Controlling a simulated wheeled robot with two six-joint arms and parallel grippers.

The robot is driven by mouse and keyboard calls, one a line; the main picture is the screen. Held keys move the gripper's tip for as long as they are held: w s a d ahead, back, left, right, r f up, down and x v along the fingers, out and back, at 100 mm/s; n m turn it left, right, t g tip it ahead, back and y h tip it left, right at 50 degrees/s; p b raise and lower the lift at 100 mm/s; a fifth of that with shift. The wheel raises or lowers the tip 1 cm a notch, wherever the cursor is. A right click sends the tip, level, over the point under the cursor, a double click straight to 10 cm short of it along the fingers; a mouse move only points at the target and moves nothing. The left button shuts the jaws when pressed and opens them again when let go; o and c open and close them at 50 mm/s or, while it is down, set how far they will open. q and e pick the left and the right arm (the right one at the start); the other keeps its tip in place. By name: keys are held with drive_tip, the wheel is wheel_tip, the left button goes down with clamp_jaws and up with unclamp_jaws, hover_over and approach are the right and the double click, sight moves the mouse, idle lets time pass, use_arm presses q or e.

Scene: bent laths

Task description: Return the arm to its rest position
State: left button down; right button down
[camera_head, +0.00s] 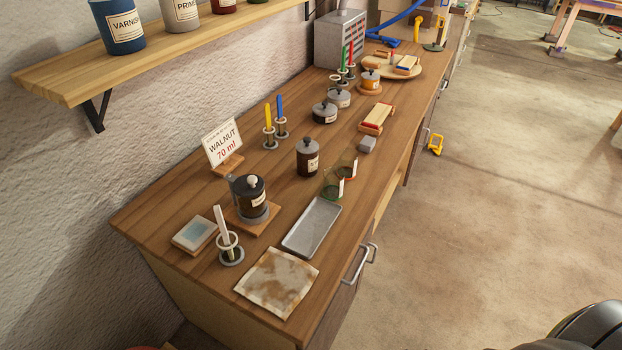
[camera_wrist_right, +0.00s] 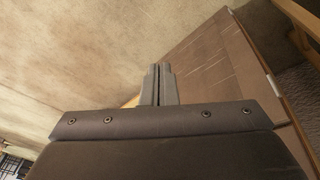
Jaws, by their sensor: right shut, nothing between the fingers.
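My right gripper (camera_wrist_right: 158,85) shows in the right wrist view, its two grey fingers together with nothing between them. Beyond it are a pale floor and a brown cabinet-like panel (camera_wrist_right: 215,75), apart from the fingers as far as I can tell. In the head view neither gripper shows. A dark rounded shape at the lower right corner there seems to be part of my own body. My left gripper is in neither view.
A wooden workbench (camera_head: 190,262) runs along the wall. It bears a grey tray (camera_head: 312,227), a stained cloth (camera_head: 277,282), a dark lidded jar (camera_head: 250,198), a WALNUT 70 ml sign (camera_head: 222,143) and green-tinted glasses (camera_head: 333,184). The floor (camera_head: 490,200) right of the bench is mostly clear.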

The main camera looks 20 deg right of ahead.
drive_tip(key=s+a+f+g+b, duration=0.1)
drive_tip(key=s+f+b, duration=0.1)
drive_tip(key=s+f, duration=1.3)
wheel_tip(320, 180, down, 4)
drive_tip(key=shift+s+a+f, duration=0.1)
drive_tip(key=shift+s+a, duration=0.05)
drive_tip(key=shift+a, duration=0.05)
